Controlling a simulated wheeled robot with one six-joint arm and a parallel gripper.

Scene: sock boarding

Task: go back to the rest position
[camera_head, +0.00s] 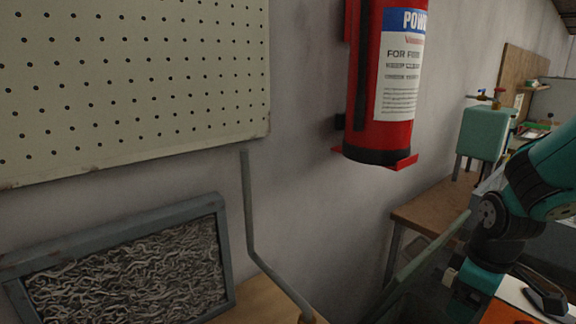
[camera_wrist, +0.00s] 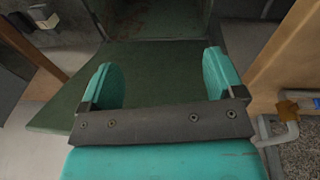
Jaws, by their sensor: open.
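My gripper (camera_wrist: 162,80) shows in the wrist view with its two teal fingers wide apart and nothing between them. Below and beyond the fingers is a dark green flat surface (camera_wrist: 150,60). In the head view my teal and black arm comes in from the right edge and bends downward; the gripper's fingertips cannot be made out there. No sock shows clearly in either view.
A red fire extinguisher (camera_head: 385,85) hangs on the wall beside a pegboard (camera_head: 130,80). A framed panel of grey strands (camera_head: 130,270) and a bent metal rod (camera_head: 250,210) stand below. A brown table (camera_head: 435,208) and a green tank (camera_head: 484,132) are at the right.

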